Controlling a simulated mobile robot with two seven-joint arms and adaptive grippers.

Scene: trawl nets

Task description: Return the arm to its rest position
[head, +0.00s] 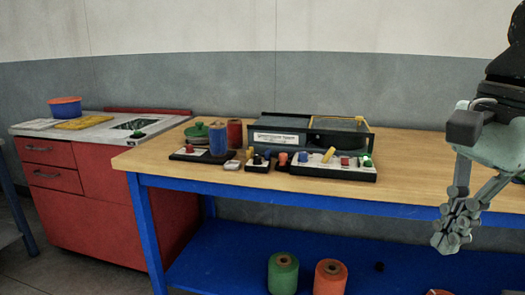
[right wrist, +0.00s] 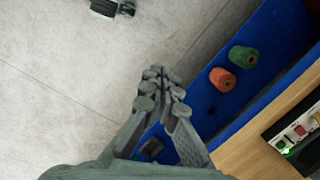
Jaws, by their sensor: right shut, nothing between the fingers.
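My right gripper (head: 455,232) hangs at the right side of the head view, in front of the table's front edge, with its fingers pointing down. Its fingers are together and hold nothing. In the right wrist view the same gripper (right wrist: 160,78) shows its fingertips close together, with floor and the blue lower shelf behind them. My left gripper does not show in the head view.
The wooden table (head: 430,165) has a blue frame and a blue lower shelf (head: 220,265). A dark box (head: 285,130), trays and spools stand on its top. A green spool (head: 283,272) and an orange spool (head: 330,275) stand below. A red cabinet (head: 95,200) is left.

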